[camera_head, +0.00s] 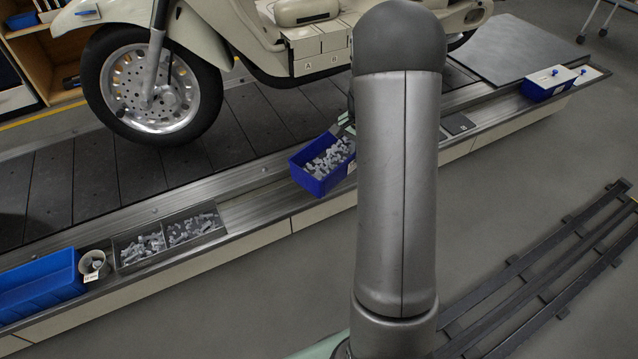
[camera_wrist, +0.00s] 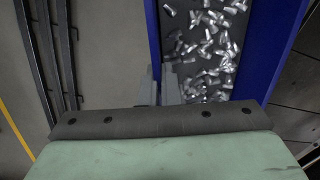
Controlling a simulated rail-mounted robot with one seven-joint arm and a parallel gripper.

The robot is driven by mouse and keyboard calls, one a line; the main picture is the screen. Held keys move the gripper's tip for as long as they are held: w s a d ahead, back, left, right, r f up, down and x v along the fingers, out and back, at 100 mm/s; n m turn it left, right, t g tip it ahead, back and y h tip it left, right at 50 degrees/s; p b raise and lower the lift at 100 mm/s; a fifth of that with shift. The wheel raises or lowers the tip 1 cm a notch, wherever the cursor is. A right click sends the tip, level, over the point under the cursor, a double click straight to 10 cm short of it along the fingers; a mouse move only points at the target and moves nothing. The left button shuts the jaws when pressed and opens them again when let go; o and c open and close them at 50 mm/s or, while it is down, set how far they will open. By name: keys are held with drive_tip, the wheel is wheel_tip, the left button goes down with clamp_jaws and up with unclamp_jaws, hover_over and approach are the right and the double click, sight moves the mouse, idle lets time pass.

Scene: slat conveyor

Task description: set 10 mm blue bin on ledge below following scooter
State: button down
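A blue bin (camera_head: 318,181) full of grey metal bolts or fittings is at the front ledge (camera_head: 262,200) of the conveyor, below the cream scooter (camera_head: 300,42). The bin looks tilted and seems to hang over the ledge; contact beneath it cannot be made out. Its label is too small to read. In the wrist view the bin's blue wall (camera_wrist: 152,35) runs down between the fingers of my gripper (camera_wrist: 158,85), which looks shut on that wall. In the head view my arm hides most of the gripper and the bin's right end.
On the ledge to the left are a two-compartment metal tray (camera_head: 170,238) of small parts, a labelled cup (camera_head: 93,265) and a large blue bin (camera_head: 40,285). Another blue bin (camera_head: 545,88) stands at the far right. A dark slatted rack (camera_head: 545,285) lies on the floor. Ledge between tray and held bin is bare.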

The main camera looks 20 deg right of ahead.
sight(346, 157)
drive_tip(key=s+d+f+m, duration=0.1)
drive_tip(key=d+m, duration=0.3)
drive_tip(key=d, duration=0.2)
drive_tip(key=w+a+f+b, duration=0.1)
drive_tip(key=a, duration=0.1)
drive_tip(key=w+a+f+b, duration=0.1)
drive_tip(key=w+a+f, duration=0.1)
drive_tip(key=a, duration=0.1)
drive_tip(key=w+a+f+b, duration=0.1)
drive_tip(key=a, duration=0.1)
drive_tip(key=shift+w+a+f, duration=0.15)
drive_tip(key=shift+w+f, duration=0.05)
drive_tip(key=shift+w, duration=0.1)
drive_tip(key=w+a+f+b, duration=0.1)
drive_tip(key=f, duration=0.1)
drive_tip(key=w+a+f+b, duration=0.1)
drive_tip(key=f, duration=0.2)
drive_tip(key=a+f+b, duration=0.1)
drive_tip(key=a+f, duration=0.1)
drive_tip(key=f, duration=0.1)
drive_tip(key=shift+w+b, duration=0.3)
drive_tip(key=shift+w, duration=0.1)
drive_tip(key=shift+f, duration=0.3)
drive_tip(key=shift+f, duration=0.2)
drive_tip(key=c, duration=1.7)
unclamp_jaws()
drive_tip(key=shift+s, duration=0.1)
